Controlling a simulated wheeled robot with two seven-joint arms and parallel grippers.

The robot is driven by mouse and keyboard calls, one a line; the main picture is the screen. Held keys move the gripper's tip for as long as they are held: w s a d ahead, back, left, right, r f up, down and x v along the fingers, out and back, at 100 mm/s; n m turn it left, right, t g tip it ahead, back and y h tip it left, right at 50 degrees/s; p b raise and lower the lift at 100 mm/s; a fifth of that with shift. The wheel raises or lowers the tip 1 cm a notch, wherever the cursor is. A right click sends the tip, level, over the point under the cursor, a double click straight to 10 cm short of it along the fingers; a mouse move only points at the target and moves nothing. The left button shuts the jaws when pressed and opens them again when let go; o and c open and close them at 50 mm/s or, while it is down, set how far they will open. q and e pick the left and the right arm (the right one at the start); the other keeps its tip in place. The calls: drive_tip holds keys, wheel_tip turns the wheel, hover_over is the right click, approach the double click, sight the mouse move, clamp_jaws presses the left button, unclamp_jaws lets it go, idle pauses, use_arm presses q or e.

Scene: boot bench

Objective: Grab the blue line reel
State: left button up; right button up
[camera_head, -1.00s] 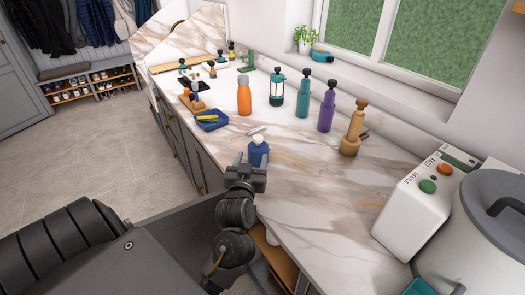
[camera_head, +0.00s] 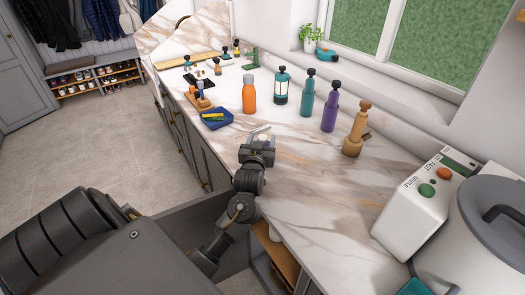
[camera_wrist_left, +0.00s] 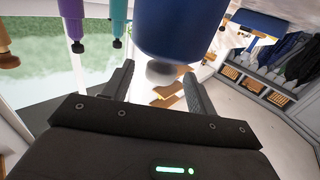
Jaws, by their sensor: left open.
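A blue rounded body with a grey knob, which I take to be the blue line reel (camera_wrist_left: 182,28), fills the upper middle of the left wrist view, where the scene appears upside down. My right gripper is not in view.
A blue tray (camera_head: 226,123) with a yellow item lies left of the gripper. An orange bottle (camera_head: 249,97), a lantern (camera_head: 281,88), a teal bottle (camera_head: 306,101), a purple bottle (camera_head: 329,117) and a tan bottle (camera_head: 355,132) stand behind.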

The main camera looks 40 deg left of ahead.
use_arm(q)
drive_tip(key=shift+c, duration=0.5)
clamp_jaws()
drive_tip(key=shift+r, duration=0.1)
drive_tip(key=shift+r, duration=0.4)
drive_tip(key=r, duration=0.1)
drive_tip(key=r+b, duration=0.1)
drive_tip(key=r, duration=0.1)
drive_tip(key=shift+s, duration=0.25)
drive_tip(key=s+d+r+p, duration=0.2)
drive_tip(key=s+r+p, duration=0.2)
drive_tip(key=s+r, duration=0.5)
drive_tip(key=s, duration=0.4)
drive_tip(key=shift+s+d+p, duration=0.15)
drive_tip(key=shift+d+p, duration=0.15)
drive_tip(key=shift+d, duration=0.05)
